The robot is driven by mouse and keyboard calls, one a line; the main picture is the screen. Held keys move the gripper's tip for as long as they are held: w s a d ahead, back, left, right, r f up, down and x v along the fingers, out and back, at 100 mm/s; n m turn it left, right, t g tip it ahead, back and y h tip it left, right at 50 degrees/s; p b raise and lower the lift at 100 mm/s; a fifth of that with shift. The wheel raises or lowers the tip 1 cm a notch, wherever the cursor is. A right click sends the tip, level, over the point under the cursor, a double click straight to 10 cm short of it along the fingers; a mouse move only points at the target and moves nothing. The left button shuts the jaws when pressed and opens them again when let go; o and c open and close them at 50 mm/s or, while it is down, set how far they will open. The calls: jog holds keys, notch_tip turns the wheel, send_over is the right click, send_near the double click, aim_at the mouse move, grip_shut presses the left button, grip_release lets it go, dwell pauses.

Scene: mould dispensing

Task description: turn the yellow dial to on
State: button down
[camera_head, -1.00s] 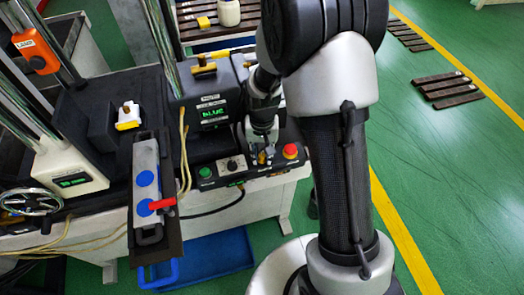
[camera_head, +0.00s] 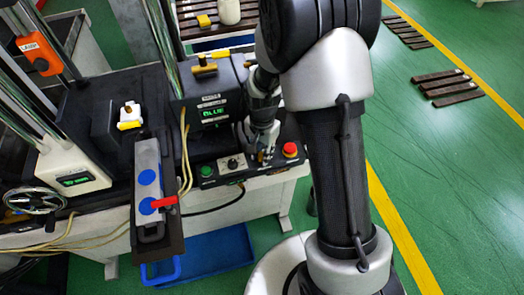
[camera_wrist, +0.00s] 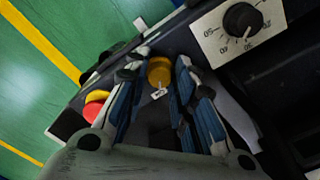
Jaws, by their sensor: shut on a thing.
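The yellow dial (camera_wrist: 159,70) sits on the black control panel (camera_wrist: 195,60), between the fingers of my gripper (camera_wrist: 160,85) in the wrist view. My gripper reaches down from above and its blue-padded fingers are closed on the dial's sides. A small white mark shows on the dial's near side; I cannot read its on and off labels. In the head view my gripper (camera_head: 263,153) is over the panel, between the black knob and the red button, and it mostly hides the dial.
A black knob on a white numbered plate (camera_wrist: 241,20) is beside the dial. A red button with a yellow base (camera_wrist: 95,104) is on the other side. A green button (camera_head: 207,171) is at the panel's left. A black box with a green display (camera_head: 211,112) stands behind.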

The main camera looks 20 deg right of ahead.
dwell(0.3)
jog(key=c, duration=1.3)
grip_release()
notch_tip(320, 180, up, 12)
